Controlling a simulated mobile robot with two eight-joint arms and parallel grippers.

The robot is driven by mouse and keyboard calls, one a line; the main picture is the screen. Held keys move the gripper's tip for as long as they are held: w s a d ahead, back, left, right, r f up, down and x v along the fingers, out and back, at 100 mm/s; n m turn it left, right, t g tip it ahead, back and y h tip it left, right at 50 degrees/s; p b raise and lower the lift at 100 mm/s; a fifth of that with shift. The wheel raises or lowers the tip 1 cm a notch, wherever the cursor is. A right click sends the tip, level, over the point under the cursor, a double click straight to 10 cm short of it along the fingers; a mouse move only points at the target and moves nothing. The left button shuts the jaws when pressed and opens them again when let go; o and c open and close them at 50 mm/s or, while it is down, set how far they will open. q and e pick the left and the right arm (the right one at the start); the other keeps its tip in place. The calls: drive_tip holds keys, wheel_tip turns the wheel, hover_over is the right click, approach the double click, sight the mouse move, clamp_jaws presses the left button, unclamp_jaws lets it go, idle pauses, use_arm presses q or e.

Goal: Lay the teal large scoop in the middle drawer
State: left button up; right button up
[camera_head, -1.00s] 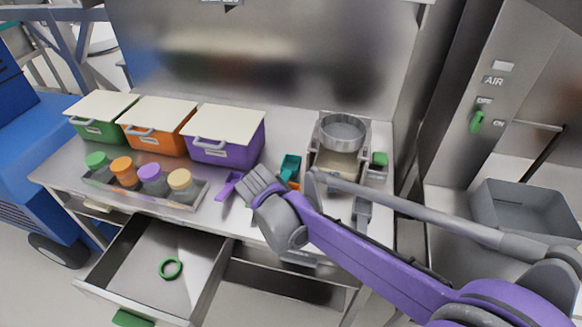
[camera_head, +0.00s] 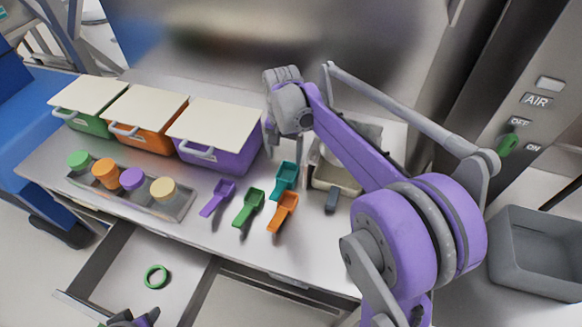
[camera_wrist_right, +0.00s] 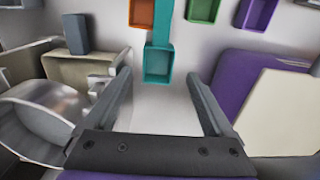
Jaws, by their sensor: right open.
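The teal large scoop (camera_head: 285,178) lies on the bench behind the orange scoop. In the right wrist view the teal scoop (camera_wrist_right: 158,65) lies ahead, between the spread fingers, with its bowl toward me. My right gripper (camera_head: 271,150) is open and empty, behind the teal scoop and beside the purple bin; its fingertips are hard to make out in the head view. Under the bench front, right of the open left drawer, a pale surface (camera_head: 240,300) shows; I cannot tell if it is the middle drawer. A dark and purple part at the bottom edge looks like my left gripper (camera_head: 135,319), mostly cut off.
Purple (camera_head: 217,198), green (camera_head: 248,208) and orange (camera_head: 283,212) scoops lie close together. Lidded bins, including a purple one (camera_head: 225,152), stand at the back left. A tray (camera_head: 182,205) holds several jars. The left drawer (camera_head: 190,275) holds a green ring (camera_head: 156,277).

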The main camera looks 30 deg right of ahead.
approach(286, 176)
drive_tip(key=shift+s+a+f, duration=0.25)
drive_tip(key=shift+s+a, duration=0.15)
drive_tip(key=shift+s, duration=0.15)
drive_tip(key=shift+s+a+f, duration=0.25)
drive_tip(key=shift+s+a, duration=0.15)
drive_tip(key=shift+s, duration=0.15)
drive_tip(key=shift+w+d+f, duration=0.1)
drive_tip(key=shift+d+f, duration=0.05)
drive_tip(key=shift+f, duration=1.4)
drive_tip(key=shift+d+f, duration=0.15)
drive_tip(key=shift+f, duration=1.35)
drive_tip(key=c, duration=1.3)
drive_tip(key=shift+r, duration=0.1)
wheel_tip(286, 176, up, 18)
drive_tip(key=p, duration=0.1)
